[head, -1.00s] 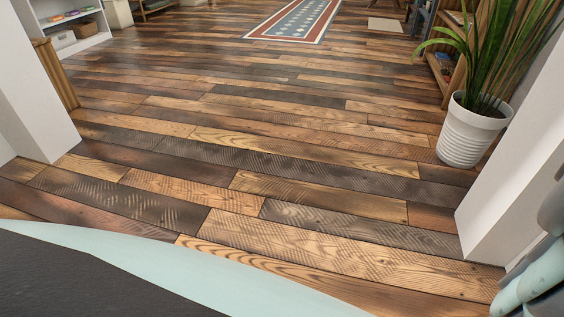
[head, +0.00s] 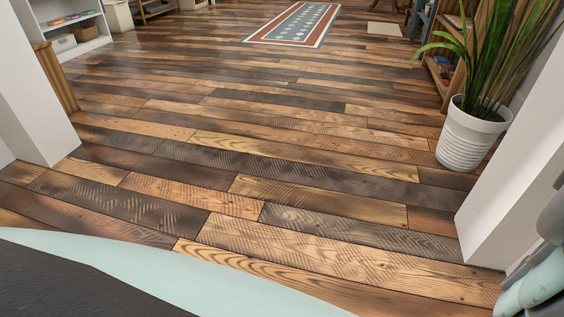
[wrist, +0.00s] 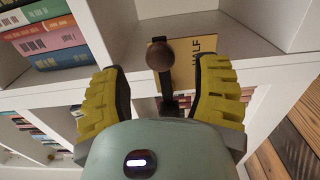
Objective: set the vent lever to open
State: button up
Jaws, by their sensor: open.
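The vent lever (wrist: 160,56) shows in the wrist view as a dark arm with a round brown knob at its upper end. Behind it is a yellow plate (wrist: 188,68) with the word HALF, to the right of the knob; the rest of the plate is partly hidden by the lever and my right finger. My gripper (wrist: 162,78) is open, with one yellow ridged finger on each side of the lever. No contact with the lever is visible. The lever's lower end is hidden behind my gripper. The head view does not show the lever or the fingers.
White shelves (wrist: 283,68) with books (wrist: 52,42) surround the lever in the wrist view. In the head view, a potted plant (head: 468,135) stands at the right behind a white wall end (head: 512,215). A patterned rug (head: 296,22) lies far off. The plank floor between is clear.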

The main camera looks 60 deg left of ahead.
jog(key=shift+v, duration=1.9)
